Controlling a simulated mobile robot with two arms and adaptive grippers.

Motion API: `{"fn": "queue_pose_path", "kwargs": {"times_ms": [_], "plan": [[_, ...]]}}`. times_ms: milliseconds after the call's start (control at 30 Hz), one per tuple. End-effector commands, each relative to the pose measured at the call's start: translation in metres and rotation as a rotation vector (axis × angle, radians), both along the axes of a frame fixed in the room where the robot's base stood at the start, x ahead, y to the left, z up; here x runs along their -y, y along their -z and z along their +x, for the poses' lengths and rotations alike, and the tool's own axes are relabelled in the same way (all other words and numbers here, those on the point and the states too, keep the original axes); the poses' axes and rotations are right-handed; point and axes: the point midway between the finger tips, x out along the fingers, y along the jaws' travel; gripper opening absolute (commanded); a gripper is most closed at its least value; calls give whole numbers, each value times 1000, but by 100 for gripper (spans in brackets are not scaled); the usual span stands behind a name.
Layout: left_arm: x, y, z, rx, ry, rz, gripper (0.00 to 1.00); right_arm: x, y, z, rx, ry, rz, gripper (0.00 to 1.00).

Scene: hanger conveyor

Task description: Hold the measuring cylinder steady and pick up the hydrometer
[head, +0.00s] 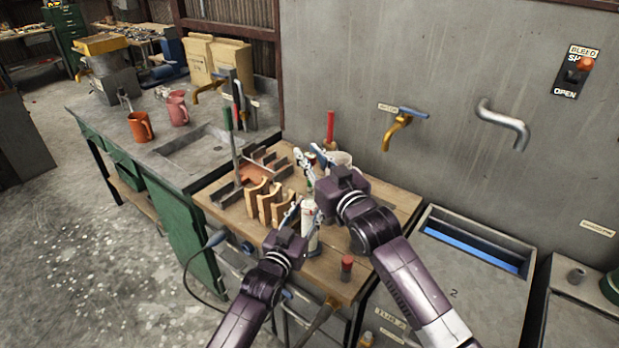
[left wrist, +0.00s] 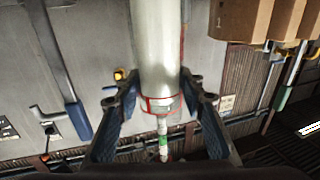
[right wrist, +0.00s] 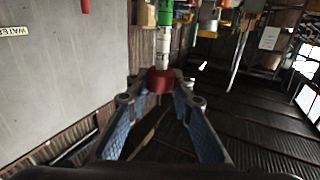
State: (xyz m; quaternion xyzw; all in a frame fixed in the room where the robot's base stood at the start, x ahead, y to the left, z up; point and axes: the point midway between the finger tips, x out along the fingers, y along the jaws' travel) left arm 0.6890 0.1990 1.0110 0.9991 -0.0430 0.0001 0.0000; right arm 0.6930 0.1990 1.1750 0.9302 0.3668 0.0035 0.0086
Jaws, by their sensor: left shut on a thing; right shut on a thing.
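The measuring cylinder (head: 309,228) is a pale upright tube near the front of the wooden bench. It fills the upper middle of the left wrist view (left wrist: 158,45), with a red band near its rim. My left gripper (head: 303,217) is shut around it, one finger on each side. The hydrometer (right wrist: 163,45) has a thin white stem with a green band and a red top. Its stem also shows at the cylinder's mouth in the left wrist view (left wrist: 163,142); its lower part is hidden. My right gripper (right wrist: 160,85) is shut on the red top, above the cylinder.
A wooden rack (head: 264,203) stands left of the cylinder. A small red-topped item (head: 346,268) is at the bench's front edge. A red upright piece (head: 330,127) stands at the back by the wall. A trough (head: 476,240) lies to the right.

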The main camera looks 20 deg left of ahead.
Motion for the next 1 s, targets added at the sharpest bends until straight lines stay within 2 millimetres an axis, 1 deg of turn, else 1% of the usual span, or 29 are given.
{"fn": "queue_pose_path", "kwargs": {"times_ms": [33,100,200,333,433,533,833,867,1000], "plan": [[0,1,0,-2,0,1,0,-1,-18,0,6,-1,3,0],[0,1,0,-2,0,1,0,-1,-37,-1,6,-2,3,0],[0,1,0,-2,0,1,0,0,-61,0,6,-1,3,0],[0,1,0,-2,0,1,0,0,-84,0,4,-1,2,0],[0,1,0,-2,0,1,0,0,-95,0,1,-1,2,0],[0,1,0,-2,0,1,0,0,-102,0,0,-1,1,0],[0,1,0,-2,0,1,0,0,-104,0,-1,-1,1,0],[0,1,0,-2,0,1,38,0,-104,0,-1,-1,1,0],[0,1,0,-2,0,1,54,0,-104,0,-1,0,1,0]]}}
